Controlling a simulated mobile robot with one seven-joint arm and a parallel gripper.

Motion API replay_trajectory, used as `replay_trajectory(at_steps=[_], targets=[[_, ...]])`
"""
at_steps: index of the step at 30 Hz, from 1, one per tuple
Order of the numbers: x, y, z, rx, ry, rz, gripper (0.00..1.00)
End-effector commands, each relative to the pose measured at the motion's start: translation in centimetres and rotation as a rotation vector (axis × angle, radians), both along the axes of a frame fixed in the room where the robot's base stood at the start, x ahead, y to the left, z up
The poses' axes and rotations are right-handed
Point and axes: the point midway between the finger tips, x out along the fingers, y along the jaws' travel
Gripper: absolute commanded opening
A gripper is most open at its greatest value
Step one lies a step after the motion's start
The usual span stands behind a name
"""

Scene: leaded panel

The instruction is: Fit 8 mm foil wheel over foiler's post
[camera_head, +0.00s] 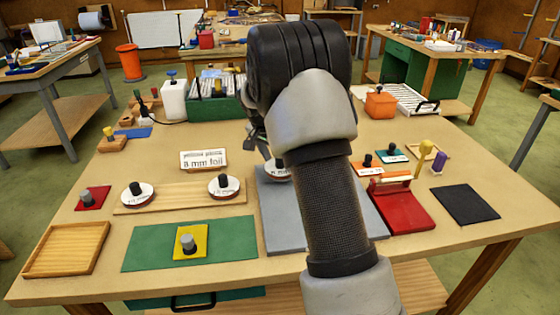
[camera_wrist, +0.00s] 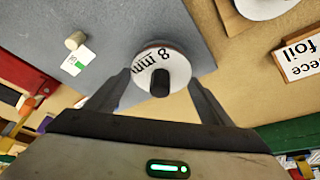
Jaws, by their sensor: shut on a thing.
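The 8 mm foil wheel (camera_wrist: 145,68) is a white disc with a dark rim and a black knob, printed "8 mm". My gripper (camera_wrist: 158,80) is shut on it, one finger at each side. In the head view the wheel (camera_head: 276,174) shows partly beside my arm, over the grey board (camera_head: 270,213). In the wrist view a pale upright post (camera_wrist: 75,40) stands on the grey board (camera_wrist: 120,20), apart from the wheel, beside a small white and green label. I take it for the foiler's post. My arm hides it in the head view.
Two other white wheels (camera_head: 138,194) (camera_head: 223,186) sit on a wooden board, behind a green mat (camera_head: 230,235) with a yellow block (camera_head: 190,250). A red tool (camera_head: 405,208) and black mat (camera_head: 466,205) lie to the right.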

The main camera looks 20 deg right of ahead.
Motion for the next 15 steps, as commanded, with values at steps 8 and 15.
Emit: replay_trajectory(at_steps=[8,15], targets=[[0.03,-0.02,0.06,0.000,-0.001,0.000,0.55],[0.02,-0.01,-0.44,-0.001,-0.001,0.000,0.55]])
